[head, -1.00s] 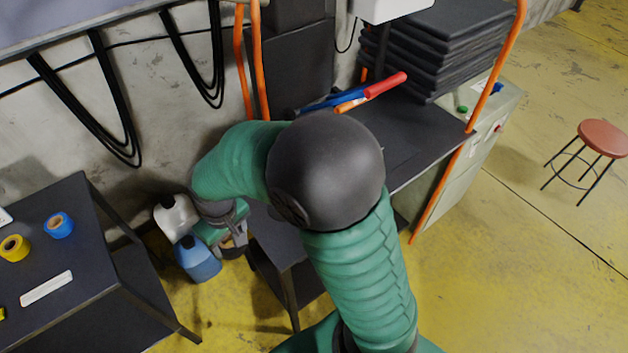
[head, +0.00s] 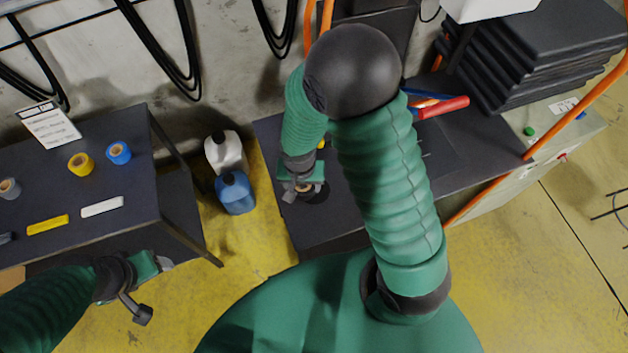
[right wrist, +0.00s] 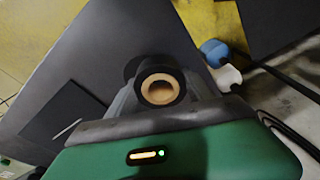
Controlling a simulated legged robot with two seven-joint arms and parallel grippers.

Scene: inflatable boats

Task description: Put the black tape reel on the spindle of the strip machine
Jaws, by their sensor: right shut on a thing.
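My right gripper (head: 303,188) is shut on the black tape reel, low over the left end of the dark bench (head: 272,130). In the right wrist view the black tape reel (right wrist: 177,75), with its tan core ring, sits between the two grey fingers. A dark round shape (head: 320,194) shows beside the gripper; I cannot tell if it is part of the reel or of the machine. I cannot make out the spindle. My left gripper (head: 160,265) hangs in front of the left table, and its finger opening is not clear.
The left table (head: 130,235) carries blue (head: 118,152), yellow (head: 80,164) and grey reels, bars and a sign (head: 48,125). White (head: 225,150) and blue (head: 235,192) jugs stand between table and bench. Tubes (head: 445,107) and stacked black slabs (head: 560,50) lie right.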

